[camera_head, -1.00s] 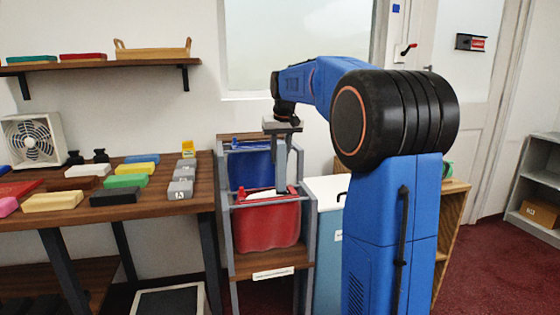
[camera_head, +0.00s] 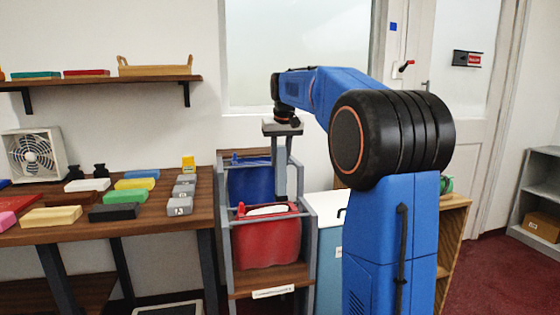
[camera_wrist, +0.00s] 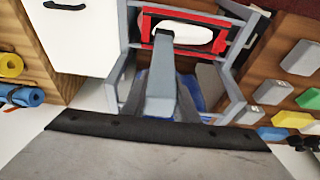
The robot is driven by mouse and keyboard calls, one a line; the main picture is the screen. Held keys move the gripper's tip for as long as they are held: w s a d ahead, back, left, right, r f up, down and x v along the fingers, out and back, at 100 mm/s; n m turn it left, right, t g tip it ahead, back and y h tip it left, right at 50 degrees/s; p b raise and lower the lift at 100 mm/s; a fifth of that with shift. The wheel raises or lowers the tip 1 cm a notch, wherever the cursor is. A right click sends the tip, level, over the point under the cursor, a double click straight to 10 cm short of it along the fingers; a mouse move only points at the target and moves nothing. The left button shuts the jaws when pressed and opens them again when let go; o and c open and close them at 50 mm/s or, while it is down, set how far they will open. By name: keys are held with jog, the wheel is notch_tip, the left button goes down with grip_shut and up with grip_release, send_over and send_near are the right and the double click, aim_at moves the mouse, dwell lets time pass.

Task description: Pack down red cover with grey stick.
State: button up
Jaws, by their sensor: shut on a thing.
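My gripper (camera_head: 282,133) is above the rack and shut on the grey stick (camera_head: 280,178). The stick points down from it, and its lower end is at the red opening. In the wrist view the grey stick (camera_wrist: 162,85) reaches toward a white oval thing (camera_wrist: 186,33) framed by the red cover (camera_wrist: 218,20). The red cover (camera_head: 266,243) hangs in the front of the rack, and the white thing shows at its top. I cannot tell whether the stick's tip touches it. The finger ends are not clear.
The grey rack (camera_head: 224,235) also holds a blue container (camera_head: 250,180) behind the red one. A wooden table (camera_head: 130,222) with several coloured blocks stands at the left. A white cabinet (camera_head: 328,212) stands close on the rack's right.

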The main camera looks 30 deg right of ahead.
jog(key=w+a+f, duration=0.2)
jog(key=a, duration=0.7)
jog(key=shift+w+a, duration=0.3)
jog(key=shift+a, duration=0.05)
dwell(0.5)
jog(key=shift+f, duration=0.15)
dwell(0.4)
notch_tip(320, 180, down, 9)
dwell(2.2)
notch_tip(320, 180, up, 11)
dwell(1.6)
dwell(0.5)
